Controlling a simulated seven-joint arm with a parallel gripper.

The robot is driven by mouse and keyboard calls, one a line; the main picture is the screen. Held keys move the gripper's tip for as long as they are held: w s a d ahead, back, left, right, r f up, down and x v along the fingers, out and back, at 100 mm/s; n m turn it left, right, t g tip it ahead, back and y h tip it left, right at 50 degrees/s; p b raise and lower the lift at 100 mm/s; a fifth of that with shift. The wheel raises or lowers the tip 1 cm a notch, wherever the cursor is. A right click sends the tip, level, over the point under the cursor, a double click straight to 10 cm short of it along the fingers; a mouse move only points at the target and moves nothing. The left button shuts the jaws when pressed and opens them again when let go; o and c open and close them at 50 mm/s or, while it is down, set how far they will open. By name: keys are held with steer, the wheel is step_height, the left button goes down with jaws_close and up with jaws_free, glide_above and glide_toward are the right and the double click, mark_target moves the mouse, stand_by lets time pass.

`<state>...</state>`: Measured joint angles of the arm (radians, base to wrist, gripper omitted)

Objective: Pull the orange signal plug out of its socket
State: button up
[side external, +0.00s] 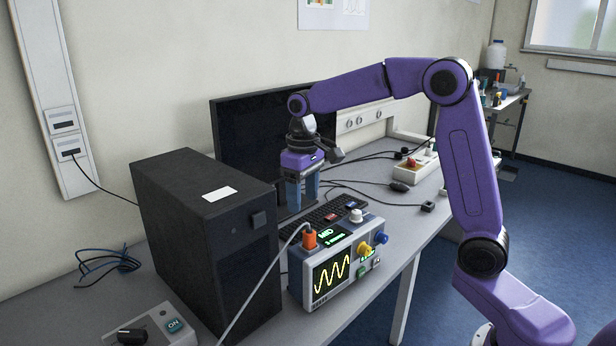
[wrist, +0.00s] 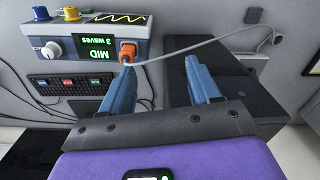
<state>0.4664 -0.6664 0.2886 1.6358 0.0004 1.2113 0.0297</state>
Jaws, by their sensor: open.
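The orange signal plug (side external: 310,239) stands in the top of the grey oscilloscope box (side external: 296,284), at its rear left corner, with a grey cable leaving it. The socket under it is hidden. In the wrist view the plug (wrist: 127,52) shows beyond the left finger, beside a green display reading "MID 3 waves" (wrist: 95,48). My gripper (side external: 300,207) is open and empty, its blue fingers pointing down, above and behind the plug and apart from it. In the wrist view my gripper (wrist: 192,64) has a wide gap between its fingers, and the cable crosses beyond them.
A black computer tower (side external: 190,222) stands close to the left of the box. A keyboard (side external: 318,222) and a monitor (side external: 262,140) are behind. White, yellow and blue knobs (side external: 364,251) sit on the box's right side. A switch box (side external: 150,328) is at front left.

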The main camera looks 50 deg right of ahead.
mark_target(308, 231)
steer(key=w+d+m, duration=0.3)
steer(key=w+d, duration=0.3)
steer(key=d, duration=0.2)
step_height(308, 231, down, 18)
steer(key=shift+s+a+r, duration=0.1)
steer(key=shift+r, duration=0.15)
steer(key=shift+c, duration=0.3)
jaws_close()
steer(key=shift+r, duration=0.15)
stand_by(0.3)
steer(key=shift+r, duration=1.9)
